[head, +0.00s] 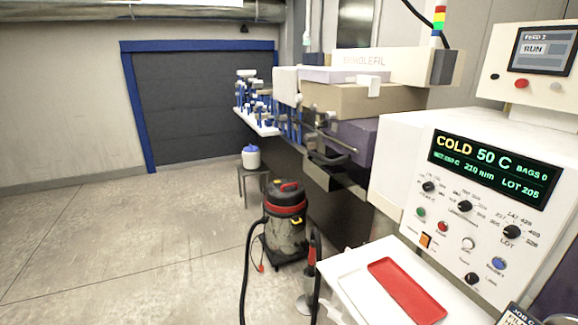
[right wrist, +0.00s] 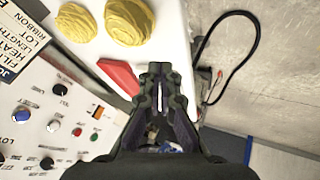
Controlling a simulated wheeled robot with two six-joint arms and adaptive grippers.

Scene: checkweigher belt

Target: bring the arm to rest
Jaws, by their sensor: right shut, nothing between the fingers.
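My right gripper (right wrist: 160,80) shows in the right wrist view with its dark fingers shut together and nothing between them. It hangs near the edge of a white shelf, beside the red tray (right wrist: 119,75). The red tray also lies on the white shelf in the head view (head: 406,290). Neither gripper shows in the head view, and my left gripper is in no view.
The control panel (head: 453,215) has knobs, buttons and a display reading COLD 50 C. Two yellow lumps (right wrist: 130,20) lie on the shelf. A vacuum cleaner (head: 286,225) with a black hose stands on the floor. Open floor (head: 120,250) lies to the left.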

